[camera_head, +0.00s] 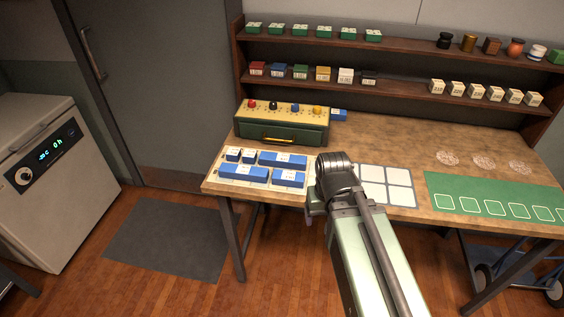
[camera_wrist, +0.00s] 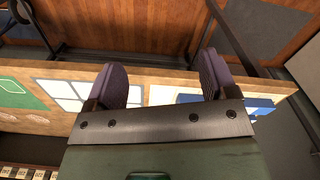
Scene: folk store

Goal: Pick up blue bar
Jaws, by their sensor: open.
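Several blue bars with white labels lie on a white mat (camera_head: 222,180) at the table's left front. A long bar (camera_head: 282,160) lies at the back, another long bar (camera_head: 243,175) at the front left, and a shorter bar (camera_head: 289,179) at the front right, close to my arm. Which one the task means cannot be told. My gripper (camera_wrist: 160,80) is open, its two dark pads apart with nothing held between them. The wrist view shows blue bars (camera_wrist: 260,104) beyond and beside the right finger, partly covered by it.
A green box with coloured knobs (camera_head: 281,128) stands behind the mat, with another blue block (camera_head: 339,115) beside it. A white grid (camera_head: 386,184) and a green mat (camera_head: 490,200) lie to the right. Shelves (camera_head: 400,87) with small boxes and jars run along the back.

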